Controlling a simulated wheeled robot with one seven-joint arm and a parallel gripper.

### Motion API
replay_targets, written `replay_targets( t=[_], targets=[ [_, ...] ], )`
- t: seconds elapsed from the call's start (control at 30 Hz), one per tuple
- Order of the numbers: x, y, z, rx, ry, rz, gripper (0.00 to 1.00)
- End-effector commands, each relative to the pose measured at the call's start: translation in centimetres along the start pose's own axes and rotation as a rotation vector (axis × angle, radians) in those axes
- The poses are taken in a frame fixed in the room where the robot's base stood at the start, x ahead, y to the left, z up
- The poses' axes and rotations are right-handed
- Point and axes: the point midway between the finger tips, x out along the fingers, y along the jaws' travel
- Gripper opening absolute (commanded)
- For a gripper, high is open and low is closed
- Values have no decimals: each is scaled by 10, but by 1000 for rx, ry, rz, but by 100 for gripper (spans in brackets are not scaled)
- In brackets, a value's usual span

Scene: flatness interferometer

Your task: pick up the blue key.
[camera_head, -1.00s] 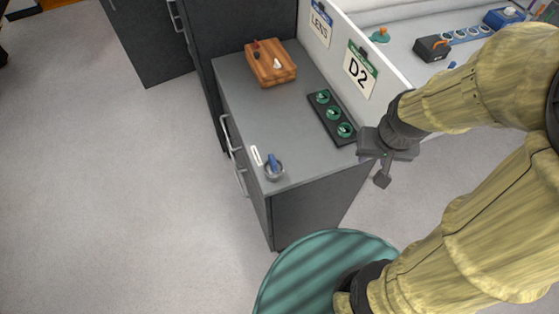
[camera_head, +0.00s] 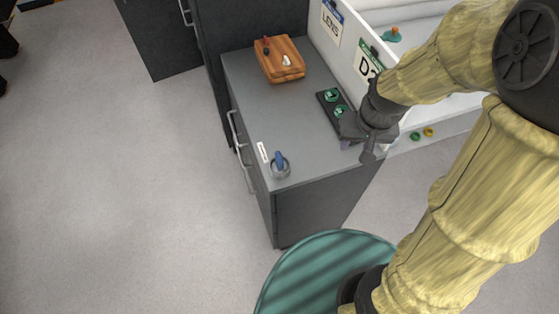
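The blue key (camera_head: 279,158) stands upright in a small round grey holder (camera_head: 281,170) at the near front corner of the grey cabinet top (camera_head: 285,117). A small white label (camera_head: 262,152) lies just to its left. My gripper (camera_head: 362,145) is at the right edge of the cabinet top, to the right of the key and apart from it. It covers part of the black tray with green round pieces (camera_head: 332,97). I cannot make out the gap between its fingers. I see nothing held in it.
A wooden box (camera_head: 278,59) with small pieces on top stands at the back of the cabinet. A white panel with signs (camera_head: 345,45) rises along the right side. The cabinet top between the box and the key is clear. Grey floor lies to the left.

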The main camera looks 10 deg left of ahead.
Motion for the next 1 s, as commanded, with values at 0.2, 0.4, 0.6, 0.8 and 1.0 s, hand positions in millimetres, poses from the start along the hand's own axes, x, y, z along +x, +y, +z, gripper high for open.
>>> replay_targets(
  t=[0.2, 0.4, 0.6, 0.8, 1.0],
  targets=[
    [18, -55, -23, -129, -32, -21, 40],
    [31, -111, -36, -252, -42, -27, 40],
    [38, -159, -42, -357, -36, -27, 40],
    [39, -174, -42, -387, -32, -28, 40],
    [39, -173, -42, -386, -32, -28, 40]
  ],
)
